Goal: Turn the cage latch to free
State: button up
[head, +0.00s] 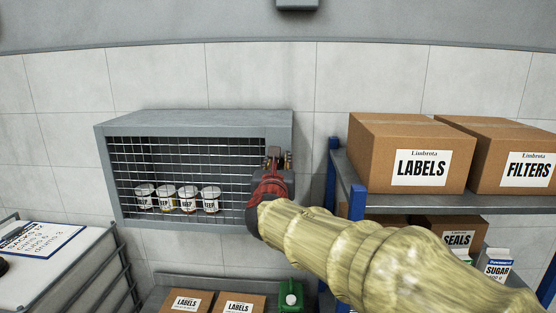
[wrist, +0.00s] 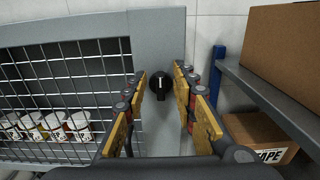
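The cage (head: 190,119) is a grey wall box with a wire mesh front and several small tins inside. Its latch (wrist: 160,84) is a black round knob with a white line, on the plain grey panel right of the mesh (wrist: 75,75). The white line stands about upright in the wrist view. My gripper (wrist: 160,84) is open, with its yellow finger pads left and right of the knob in the picture. I cannot tell whether the pads touch it; a gap shows on the right. In the head view my gripper (head: 274,160) and arm hide the latch.
A blue-posted shelf (head: 400,203) stands close on the right, with a LABELS box (head: 405,150) and a FILTERS box (head: 510,155). Below the cage are small boxes (head: 190,303) and a green container (head: 290,297). A white-topped unit (head: 60,275) stands at lower left.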

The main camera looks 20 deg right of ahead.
jog(key=shift+w+d, duration=0.1)
jog(key=shift+w, duration=0.35)
grip_shut()
dwell(0.4)
